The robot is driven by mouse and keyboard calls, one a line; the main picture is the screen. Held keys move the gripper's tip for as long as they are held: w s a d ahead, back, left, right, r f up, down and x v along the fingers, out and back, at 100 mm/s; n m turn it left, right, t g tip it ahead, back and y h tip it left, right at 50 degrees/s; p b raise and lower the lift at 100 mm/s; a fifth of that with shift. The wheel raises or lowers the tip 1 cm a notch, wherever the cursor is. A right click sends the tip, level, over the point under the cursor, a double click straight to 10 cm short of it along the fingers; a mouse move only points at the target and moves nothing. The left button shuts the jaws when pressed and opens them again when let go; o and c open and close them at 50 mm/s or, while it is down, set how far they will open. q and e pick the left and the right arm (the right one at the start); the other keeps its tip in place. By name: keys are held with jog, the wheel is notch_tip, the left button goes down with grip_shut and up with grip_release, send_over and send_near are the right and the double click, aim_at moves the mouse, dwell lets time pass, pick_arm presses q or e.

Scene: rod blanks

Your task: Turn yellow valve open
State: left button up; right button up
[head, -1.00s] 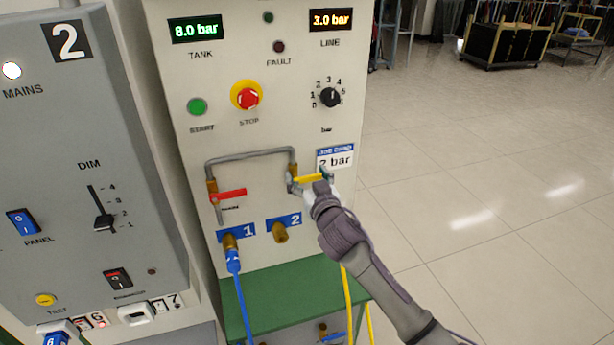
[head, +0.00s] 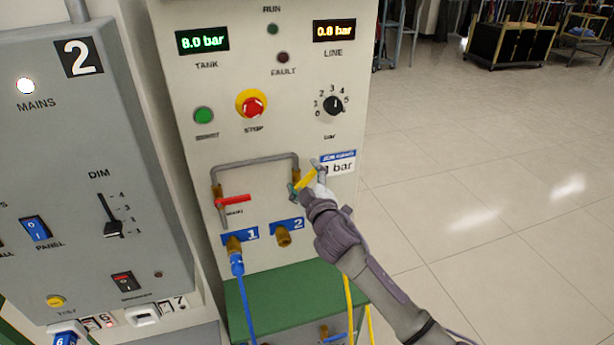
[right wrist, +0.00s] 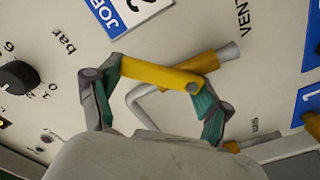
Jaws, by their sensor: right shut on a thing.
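The yellow valve handle (head: 306,179) is on the right leg of the grey pipe on the panel, tilted up to the right. My right gripper (head: 308,182) is shut on it, one finger at each end of the handle. In the right wrist view the yellow handle (right wrist: 160,76) spans between the two grey-green fingers of the gripper (right wrist: 157,92). My left gripper is not in view. The line display (head: 334,31) reads 0.8 bar and the tank display (head: 202,40) 8.0 bar.
A red valve handle (head: 234,200) lies about level to the left. A blue hose (head: 244,295) hangs from port 1; port 2 (head: 284,238) has no hose. The job card (head: 340,163) is partly covered by my gripper. Open floor (head: 480,150) lies right.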

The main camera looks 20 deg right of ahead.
jog(key=n, duration=0.3)
jog(key=a+n+p, duration=0.1)
jog(key=shift+r+n, duration=0.25)
jog(key=shift+n, duration=0.05)
jog(key=shift+a+f+n+p, duration=0.1)
jog(key=shift+a+n+p, duration=0.2)
jog(key=shift+n, duration=0.75)
jog(key=shift+a+n+p, duration=0.15)
jog(key=shift+a+n, duration=0.1)
jog(key=shift+n, duration=0.8)
jog(key=o, duration=1.1)
jog(key=shift+f, duration=0.1)
jog(key=s, duration=1.2)
jog(key=shift+d, duration=0.2)
